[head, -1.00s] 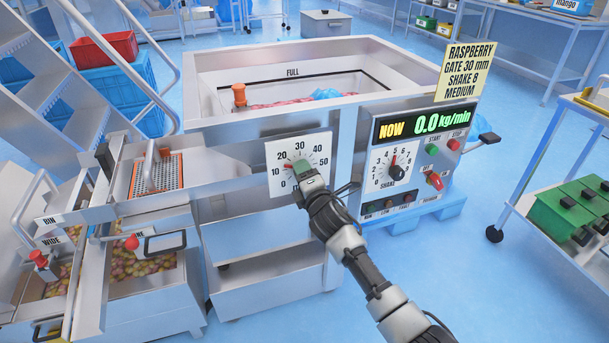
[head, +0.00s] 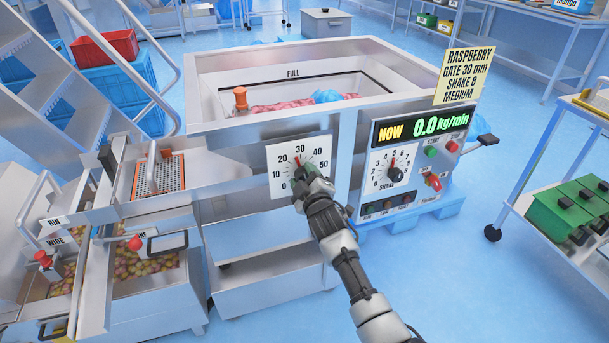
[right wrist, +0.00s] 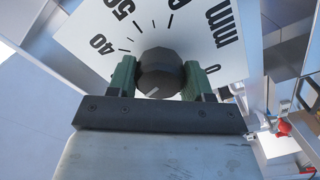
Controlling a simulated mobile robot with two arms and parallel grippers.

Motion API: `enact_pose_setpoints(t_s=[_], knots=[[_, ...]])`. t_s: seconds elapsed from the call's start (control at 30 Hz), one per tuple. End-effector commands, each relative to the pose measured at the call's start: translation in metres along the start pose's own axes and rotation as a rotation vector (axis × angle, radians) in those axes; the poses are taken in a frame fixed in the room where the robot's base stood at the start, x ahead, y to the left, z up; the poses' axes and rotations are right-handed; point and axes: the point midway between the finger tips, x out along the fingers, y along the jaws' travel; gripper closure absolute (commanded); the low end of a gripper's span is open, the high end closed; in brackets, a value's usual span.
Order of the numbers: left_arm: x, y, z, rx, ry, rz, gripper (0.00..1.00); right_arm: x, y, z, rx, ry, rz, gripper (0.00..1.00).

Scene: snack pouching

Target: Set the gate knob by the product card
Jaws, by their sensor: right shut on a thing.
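The product card (head: 463,75) is yellow and reads RASPBERRY, GATE 30 mm, SHAKE 8, MEDIUM. A red pointer shows above the gripper, directed up close to the 30 mark. In the right wrist view the dark round gate knob (right wrist: 160,66) sits between the two green fingers. My left gripper is not in view.
Right of the dial is a panel with a 0.0 kg/min display (head: 428,123), a shake knob (head: 395,172) and start and stop buttons. The hopper (head: 225,75) behind holds pink product. Bins with handles stand left; a cart with green boxes (head: 570,215) stands right.

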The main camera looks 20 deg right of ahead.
Motion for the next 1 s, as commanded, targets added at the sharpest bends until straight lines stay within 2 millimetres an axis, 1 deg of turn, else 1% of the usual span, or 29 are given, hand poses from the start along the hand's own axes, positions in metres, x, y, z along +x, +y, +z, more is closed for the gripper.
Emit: enact_pose_setpoints(t_s=[0.1,0.4,0.6,1.0], knots=[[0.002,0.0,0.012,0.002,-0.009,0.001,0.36,0.0,-0.001,0.0,0.087,-0.006,-0.003,0.73],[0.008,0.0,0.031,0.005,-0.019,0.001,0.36,-0.001,-0.001,0.001,0.23,-0.011,-0.001,0.73],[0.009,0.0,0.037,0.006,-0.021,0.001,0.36,-0.001,-0.001,0.001,0.27,-0.012,-0.001,0.73],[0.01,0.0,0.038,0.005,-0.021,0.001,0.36,-0.001,-0.002,0.001,0.277,-0.013,-0.002,0.73]])
